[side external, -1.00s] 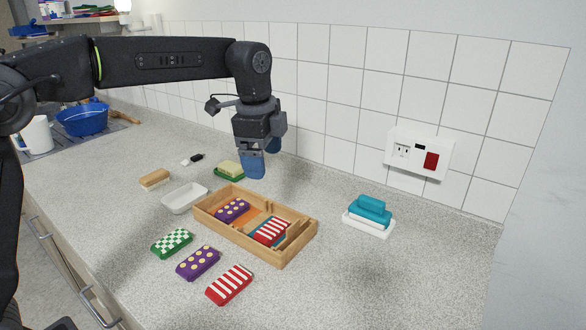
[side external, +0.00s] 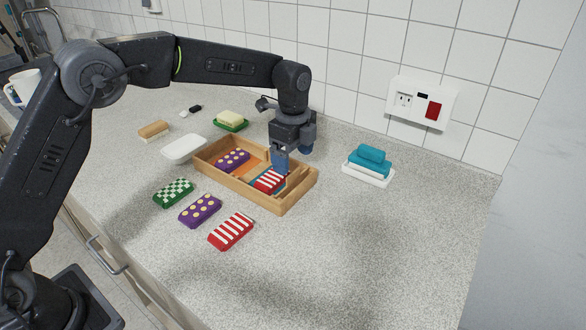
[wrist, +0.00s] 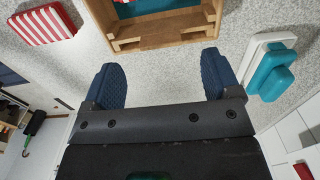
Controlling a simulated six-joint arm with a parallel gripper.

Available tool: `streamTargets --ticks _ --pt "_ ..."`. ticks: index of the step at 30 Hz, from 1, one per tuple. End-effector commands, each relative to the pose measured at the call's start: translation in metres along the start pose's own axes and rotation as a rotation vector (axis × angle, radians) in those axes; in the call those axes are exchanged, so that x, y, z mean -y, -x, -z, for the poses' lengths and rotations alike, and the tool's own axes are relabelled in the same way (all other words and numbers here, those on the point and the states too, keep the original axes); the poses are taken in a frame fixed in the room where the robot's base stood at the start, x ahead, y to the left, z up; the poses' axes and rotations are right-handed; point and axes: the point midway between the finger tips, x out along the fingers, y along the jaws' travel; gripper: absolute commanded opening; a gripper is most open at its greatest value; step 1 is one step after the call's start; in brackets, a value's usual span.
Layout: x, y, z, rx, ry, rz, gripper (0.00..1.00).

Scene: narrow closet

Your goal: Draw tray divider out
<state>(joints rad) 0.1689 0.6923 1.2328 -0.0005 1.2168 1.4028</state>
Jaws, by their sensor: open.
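The wooden tray (side external: 240,190) lies on the counter, its floor partly orange and partly teal. A purple dotted block (side external: 234,160) sits in its left part and a red-and-white striped block (side external: 270,181) in its right part. A thin wooden divider (side external: 296,184) shows near the right end, partly hidden by my gripper and the block. My gripper (side external: 280,165) is over the right part of the tray, pointing down. In the wrist view my gripper (wrist: 162,82) is open, its blue fingers wide apart with nothing between them. The tray's end (wrist: 165,38) shows ahead of the fingers.
Green checked (side external: 173,193), purple dotted (side external: 200,210) and red striped (side external: 231,231) blocks lie in front of the tray. A white dish (side external: 184,149) is to its left. A teal-topped white dish (side external: 368,170) stands to the right. The tiled wall is behind.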

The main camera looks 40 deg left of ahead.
Motion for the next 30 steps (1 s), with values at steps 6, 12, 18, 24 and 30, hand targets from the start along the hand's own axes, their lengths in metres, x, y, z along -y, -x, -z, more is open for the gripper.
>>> streamTargets --ticks 6,12,18,24,30 --pt "0.000 -0.032 0.000 0.000 0.000 -0.003 0.83" --pt "0.000 -0.044 0.000 0.000 0.001 0.000 0.83" --pt "0.000 -0.045 0.000 0.000 0.001 0.001 0.83" --pt "0.000 -0.045 0.000 0.000 0.001 0.001 0.72" --pt "0.000 -0.045 0.000 0.000 0.001 0.001 0.53"
